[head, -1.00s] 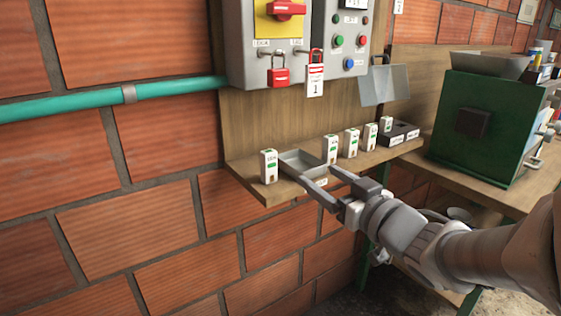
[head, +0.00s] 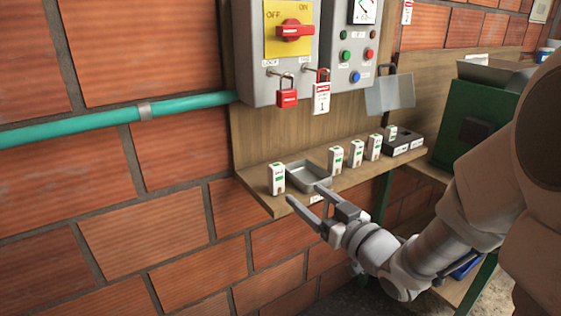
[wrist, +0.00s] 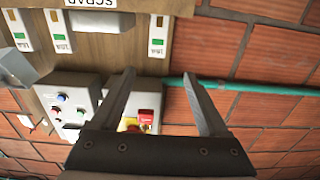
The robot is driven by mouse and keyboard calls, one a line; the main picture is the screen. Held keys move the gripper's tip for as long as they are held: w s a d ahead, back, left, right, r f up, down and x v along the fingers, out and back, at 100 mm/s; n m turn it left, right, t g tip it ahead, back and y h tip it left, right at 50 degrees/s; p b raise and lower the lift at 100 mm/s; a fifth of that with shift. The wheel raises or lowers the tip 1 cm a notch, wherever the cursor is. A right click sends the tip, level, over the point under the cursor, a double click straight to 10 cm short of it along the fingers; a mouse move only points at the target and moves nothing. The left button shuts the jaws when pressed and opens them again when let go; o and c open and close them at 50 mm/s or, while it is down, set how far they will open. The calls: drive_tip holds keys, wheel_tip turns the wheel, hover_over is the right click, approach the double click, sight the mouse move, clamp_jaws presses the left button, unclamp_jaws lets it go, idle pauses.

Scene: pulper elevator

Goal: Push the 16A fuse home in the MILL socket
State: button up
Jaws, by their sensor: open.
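My gripper (head: 304,193) is open and empty, in front of the shelf's front edge near the grey tray. Its two fingers also show apart in the wrist view (wrist: 160,78). White fuses with green marks stand upright on the shelf: one left of the tray (head: 277,178) and three to its right (head: 335,160), (head: 356,154), (head: 374,147). Another fuse (head: 390,133) stands at the dark socket blocks (head: 403,143) at the shelf's right end; how deep it sits I cannot tell. The ratings and socket labels are too small to read surely in the head view.
The wooden shelf (head: 270,203) holds the grey tray (head: 308,178). Above is a grey panel with a red-and-yellow switch (head: 294,30), a red padlock (head: 287,95) and a tag. A grey flap (head: 390,94) hangs right. A green machine (head: 475,120) stands behind my arm.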

sight(279, 170)
drive_tip(key=shift+w+a+r+p, duration=0.15)
drive_tip(key=shift+w+a+p, duration=0.25)
drive_tip(key=shift+p, duration=1.85)
drive_tip(key=x, duration=0.6)
drive_tip(key=shift+w+f, duration=0.1)
drive_tip(key=shift+f, duration=0.15)
drive_tip(key=shift+d+x, duration=0.25)
drive_tip(key=shift+x, duration=2.95)
drive_tip(key=shift+w+r, duration=0.15)
drive_tip(key=shift+w, duration=0.05)
clamp_jaws()
